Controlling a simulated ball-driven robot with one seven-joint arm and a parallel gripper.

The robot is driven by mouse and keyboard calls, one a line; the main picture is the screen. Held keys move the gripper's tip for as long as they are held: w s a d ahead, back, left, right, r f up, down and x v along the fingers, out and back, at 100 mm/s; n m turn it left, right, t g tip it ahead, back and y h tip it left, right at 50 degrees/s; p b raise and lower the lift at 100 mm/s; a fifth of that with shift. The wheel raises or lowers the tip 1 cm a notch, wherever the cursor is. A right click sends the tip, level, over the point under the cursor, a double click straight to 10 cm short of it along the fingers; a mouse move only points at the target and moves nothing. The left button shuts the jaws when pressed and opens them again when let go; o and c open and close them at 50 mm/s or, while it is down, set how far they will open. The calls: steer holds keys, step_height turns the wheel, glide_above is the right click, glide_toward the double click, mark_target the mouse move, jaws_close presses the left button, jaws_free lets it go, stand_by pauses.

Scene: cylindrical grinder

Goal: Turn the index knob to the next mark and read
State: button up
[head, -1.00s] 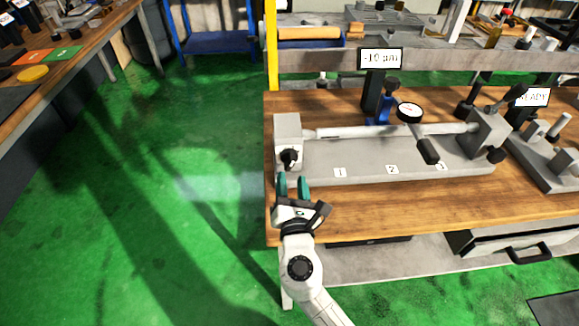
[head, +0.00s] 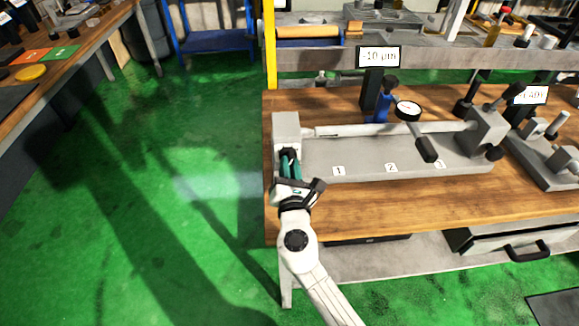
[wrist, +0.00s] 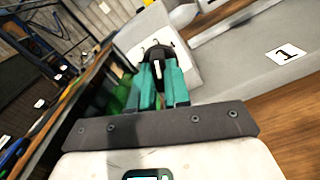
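The black index knob (head: 289,153) sits on the front of the grey block at the left end of the grinder fixture (head: 320,165). My gripper (head: 290,163) reaches it from the front, its teal fingers drawn together on either side of the knob. In the wrist view the knob (wrist: 157,55) shows between the fingertips, with marks on the pale face around it. The fingers hide part of the knob. A display (head: 378,57) behind the fixture reads -10 µm. The dial gauge (head: 407,110) stands over the bar; its needle is too small to read.
Labels 1 (head: 339,171) and 2 (head: 391,168) lie along the fixture base, with a third partly hidden. A black handle (head: 427,149) sticks out in front of the bar. Another sign (head: 530,95) stands at the right. The wooden bench front (head: 400,210) is clear.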

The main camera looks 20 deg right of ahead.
jaws_close()
steer(key=shift+f+m, duration=0.1)
steer(key=shift+m, duration=0.2)
steer(key=shift+m+b, duration=3.7)
steer(key=shift+m, duration=0.6)
steer(key=o, duration=0.5)
jaws_free()
